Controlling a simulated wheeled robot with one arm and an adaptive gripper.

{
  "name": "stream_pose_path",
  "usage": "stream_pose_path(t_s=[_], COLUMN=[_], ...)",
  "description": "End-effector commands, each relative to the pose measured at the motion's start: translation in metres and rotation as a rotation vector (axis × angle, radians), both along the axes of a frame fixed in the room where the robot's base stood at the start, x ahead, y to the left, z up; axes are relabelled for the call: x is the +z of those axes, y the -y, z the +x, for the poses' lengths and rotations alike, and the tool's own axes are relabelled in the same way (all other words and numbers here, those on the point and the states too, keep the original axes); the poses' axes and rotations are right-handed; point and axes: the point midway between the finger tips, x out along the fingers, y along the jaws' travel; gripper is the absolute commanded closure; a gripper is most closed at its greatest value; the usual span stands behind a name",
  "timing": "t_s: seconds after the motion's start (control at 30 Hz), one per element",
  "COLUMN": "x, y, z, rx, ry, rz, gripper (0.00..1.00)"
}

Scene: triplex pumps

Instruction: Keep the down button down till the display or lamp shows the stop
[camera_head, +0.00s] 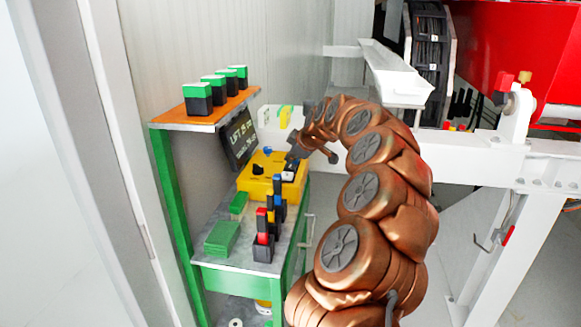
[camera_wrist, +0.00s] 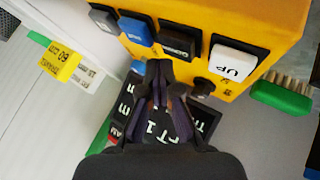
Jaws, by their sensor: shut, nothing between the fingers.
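A yellow control box (camera_head: 258,187) stands on the green bench; it fills the top of the wrist view (camera_wrist: 225,18). It carries a white UP button (camera_wrist: 235,61), a black button whose lettering seems to read DOWN (camera_wrist: 178,43), and a blue button (camera_wrist: 137,30). My gripper (camera_wrist: 159,68) is shut and empty, its tips close by the lower edge of the black DOWN button; I cannot tell whether they touch or press it. In the head view my gripper (camera_head: 291,160) is over the box. The dark display (camera_head: 240,138) reads "LIFT 15 mm" with a second line too small to read.
An orange shelf (camera_head: 210,121) with several green-topped blocks stands behind the bench. A white frame (camera_head: 470,172) stands at right.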

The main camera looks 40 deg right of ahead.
Motion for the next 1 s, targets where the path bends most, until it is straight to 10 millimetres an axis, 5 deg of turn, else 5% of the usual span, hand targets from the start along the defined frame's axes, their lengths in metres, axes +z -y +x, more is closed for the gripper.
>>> stream_pose_path(t_s=[0.47,1.0], x=[0.005,0.047], y=[0.000,0.001], z=[0.000,0.000], rx=[0.001,-0.001], ry=[0.001,0.003], rz=[0.000,-0.002], gripper=[1.00,1.00])
